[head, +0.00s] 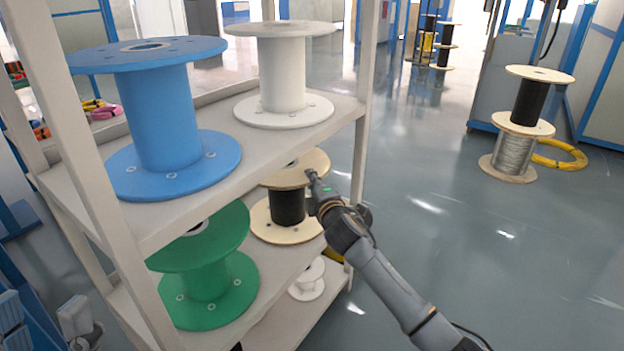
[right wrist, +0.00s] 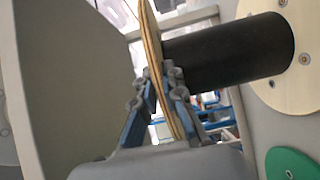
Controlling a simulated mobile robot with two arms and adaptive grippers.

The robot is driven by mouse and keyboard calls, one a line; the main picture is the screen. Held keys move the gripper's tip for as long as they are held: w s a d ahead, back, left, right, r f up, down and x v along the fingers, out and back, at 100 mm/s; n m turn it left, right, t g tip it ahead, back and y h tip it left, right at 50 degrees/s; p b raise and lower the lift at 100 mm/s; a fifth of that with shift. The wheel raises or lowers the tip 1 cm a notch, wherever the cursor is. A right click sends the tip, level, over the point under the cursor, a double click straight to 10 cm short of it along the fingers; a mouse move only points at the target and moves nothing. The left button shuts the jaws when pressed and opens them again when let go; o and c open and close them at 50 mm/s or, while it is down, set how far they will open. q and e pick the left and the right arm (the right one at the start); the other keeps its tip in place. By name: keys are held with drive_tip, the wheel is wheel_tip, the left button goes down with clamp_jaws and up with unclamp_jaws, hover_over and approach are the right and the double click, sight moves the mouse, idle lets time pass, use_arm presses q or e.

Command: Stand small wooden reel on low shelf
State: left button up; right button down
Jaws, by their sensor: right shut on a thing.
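The small wooden reel (head: 288,207) has pale plywood flanges and a black core. In the head view it is upright at the shelf rack's middle level, right of the green reel. My right gripper (head: 313,178) is shut on the rim of its upper flange from the right. In the right wrist view the flange (right wrist: 154,60) is between the two fingers (right wrist: 164,98), and the black core (right wrist: 230,52) leads to the lower flange. I cannot tell whether the lower flange touches the shelf board (head: 262,270).
A blue reel (head: 165,115) and a white reel (head: 283,75) stand on the upper board. A green reel (head: 205,280) is close left of the wooden reel. A small white reel (head: 307,280) sits lower. A rack post (head: 362,110) stands close behind my gripper.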

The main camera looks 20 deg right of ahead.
drive_tip(key=shift+f, duration=0.1)
drive_tip(key=c, duration=1.4)
unclamp_jaws()
